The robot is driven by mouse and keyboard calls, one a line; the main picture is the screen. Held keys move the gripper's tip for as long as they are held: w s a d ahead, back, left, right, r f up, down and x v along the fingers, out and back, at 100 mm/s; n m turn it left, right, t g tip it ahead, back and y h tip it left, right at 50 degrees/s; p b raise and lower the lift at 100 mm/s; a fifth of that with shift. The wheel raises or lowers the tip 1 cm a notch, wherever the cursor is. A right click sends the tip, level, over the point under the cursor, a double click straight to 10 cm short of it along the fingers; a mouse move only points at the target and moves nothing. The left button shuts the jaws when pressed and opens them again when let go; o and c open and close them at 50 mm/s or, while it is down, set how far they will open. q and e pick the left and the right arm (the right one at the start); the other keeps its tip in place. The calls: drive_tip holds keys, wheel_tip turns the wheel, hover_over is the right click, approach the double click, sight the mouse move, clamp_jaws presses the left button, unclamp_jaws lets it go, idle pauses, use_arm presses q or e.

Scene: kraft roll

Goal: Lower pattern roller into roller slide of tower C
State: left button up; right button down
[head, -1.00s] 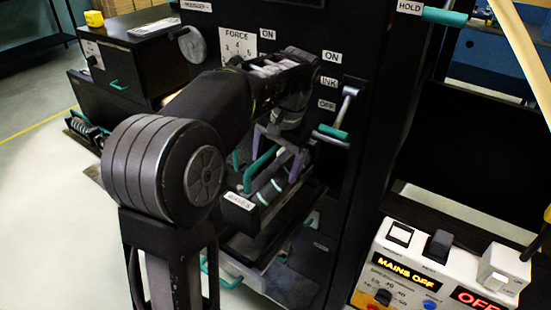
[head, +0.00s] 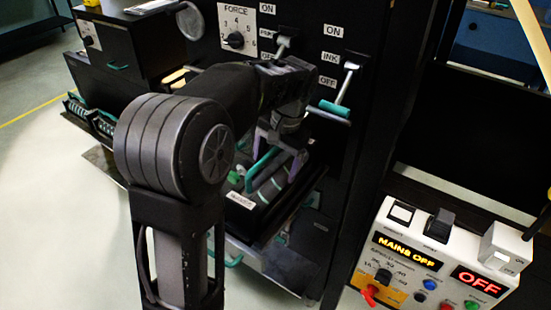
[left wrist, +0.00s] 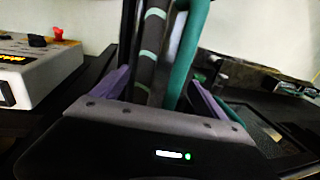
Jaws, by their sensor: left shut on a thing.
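My left gripper (head: 281,160) hangs over an open black drawer with a white label (head: 240,200) on the dark tower front; it appears to be the roller slide. Its purple fingers are shut on the pattern roller, seemingly by the teal handle (head: 262,168). In the left wrist view the fingers (left wrist: 165,92) flank a dark roller (left wrist: 147,55) with mint bands and the teal bar (left wrist: 190,45). Banded cylinders show low in the drawer; whether the roller touches its seats is hidden. The label is too blurred to read. My right gripper is not in view.
Above the drawer are a FORCE dial (head: 236,40) and a teal-handled INK lever (head: 335,107). A white control box (head: 440,225) reading MAINS OFF stands at the right. Another drawer with a teal handle lies below. Open floor (head: 50,215) is at the left.

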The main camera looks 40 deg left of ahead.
use_arm(q)
drive_tip(key=shift+f+b, duration=0.3)
drive_tip(key=shift+f, duration=0.3)
drive_tip(key=o, duration=1.7)
drive_tip(key=shift+o, duration=1.4)
drive_tip(key=shift+s+f, duration=0.1)
drive_tip(key=shift+f, duration=0.05)
